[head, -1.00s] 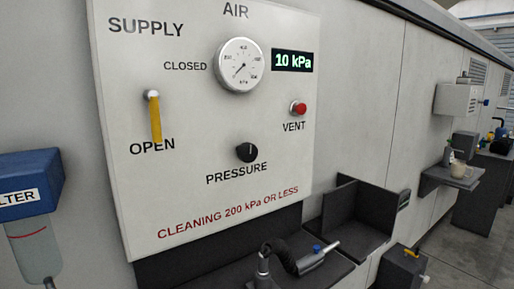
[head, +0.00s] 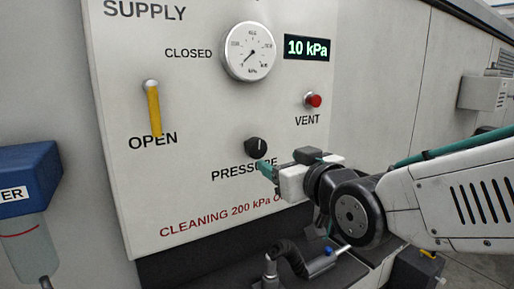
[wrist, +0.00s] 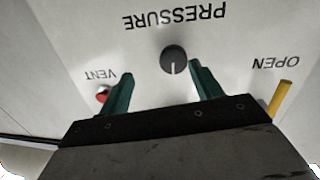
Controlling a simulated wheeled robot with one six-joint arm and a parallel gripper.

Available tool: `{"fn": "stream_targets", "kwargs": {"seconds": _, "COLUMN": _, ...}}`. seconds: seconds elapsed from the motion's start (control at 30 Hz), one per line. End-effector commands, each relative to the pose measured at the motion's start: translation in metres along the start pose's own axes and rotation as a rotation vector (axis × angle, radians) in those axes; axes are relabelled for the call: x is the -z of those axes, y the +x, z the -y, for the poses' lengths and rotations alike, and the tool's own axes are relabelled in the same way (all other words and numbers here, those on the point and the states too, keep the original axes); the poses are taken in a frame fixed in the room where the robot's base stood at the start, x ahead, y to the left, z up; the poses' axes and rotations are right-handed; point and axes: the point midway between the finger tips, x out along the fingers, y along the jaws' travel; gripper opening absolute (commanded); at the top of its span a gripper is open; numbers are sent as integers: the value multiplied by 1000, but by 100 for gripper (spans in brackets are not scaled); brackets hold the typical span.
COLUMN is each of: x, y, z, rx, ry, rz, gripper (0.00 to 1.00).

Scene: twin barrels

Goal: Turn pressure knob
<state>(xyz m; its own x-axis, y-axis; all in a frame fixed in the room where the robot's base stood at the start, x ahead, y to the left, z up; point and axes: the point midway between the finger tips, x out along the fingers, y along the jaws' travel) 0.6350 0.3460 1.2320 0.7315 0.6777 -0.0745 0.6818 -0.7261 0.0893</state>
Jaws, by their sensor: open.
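The black pressure knob (head: 256,147) sits on the white panel above the PRESSURE label, its white mark pointing about straight up. In the wrist view the panel appears upside down and the knob (wrist: 174,60) lies just beyond the fingertips, nearer the right finger. My gripper (head: 265,168) is just below and right of the knob in the head view. Its two green fingers (wrist: 162,77) are apart with nothing between them. The display (head: 307,47) reads 10 kPa, and the round gauge (head: 249,51) is beside it.
The yellow supply lever (head: 154,110) hangs down toward OPEN. The red vent button (head: 314,100) is right of the knob. A blue filter unit (head: 30,178) stands at the left. A dark shelf with a hose and nozzle (head: 322,264) lies below the panel.

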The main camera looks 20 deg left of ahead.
Motion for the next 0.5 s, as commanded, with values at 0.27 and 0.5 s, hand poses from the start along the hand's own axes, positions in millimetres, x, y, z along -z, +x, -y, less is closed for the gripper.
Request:
{"fn": "stream_targets", "kwargs": {"seconds": 0.27, "x": 13, "y": 25, "z": 19, "rx": 27, "ry": -6, "rz": -79, "gripper": 65}}
{"fn": "stream_targets", "kwargs": {"seconds": 0.5, "x": 16, "y": 64, "z": 19, "rx": 25, "ry": -6, "rz": -77, "gripper": 65}}
